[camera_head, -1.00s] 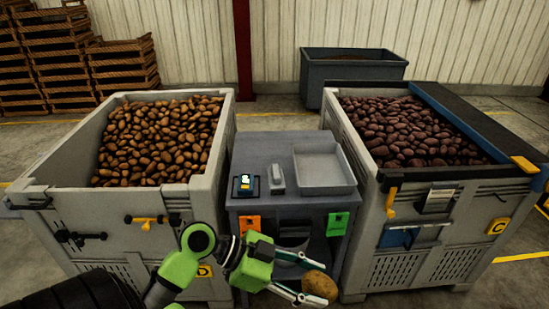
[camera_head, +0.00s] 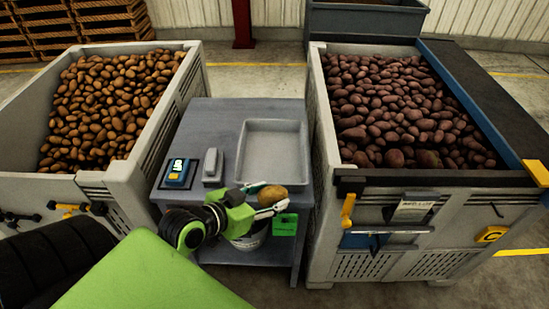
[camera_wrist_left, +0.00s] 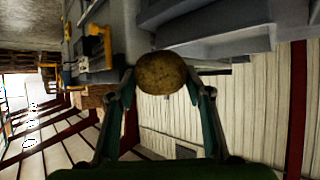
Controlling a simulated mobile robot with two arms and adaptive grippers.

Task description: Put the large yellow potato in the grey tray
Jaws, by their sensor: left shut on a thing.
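The large yellow potato (camera_head: 272,197) is held between the fingertips of my left gripper (camera_head: 268,199), in front of the table's front edge. In the left wrist view the potato (camera_wrist_left: 161,72) sits between both fingers of the left gripper (camera_wrist_left: 162,85), which touch its sides. The grey tray (camera_head: 272,124) lies on the table just behind the potato, and the bare part of it that shows is empty. My right gripper is not in view.
A grey table (camera_head: 222,112) also holds a blue-and-yellow device (camera_head: 177,172) and a small grey block (camera_head: 212,165). A bin of brown potatoes (camera_head: 182,58) stands left, a bin of reddish potatoes (camera_head: 318,120) right. A green tag (camera_head: 284,224) hangs on the table front.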

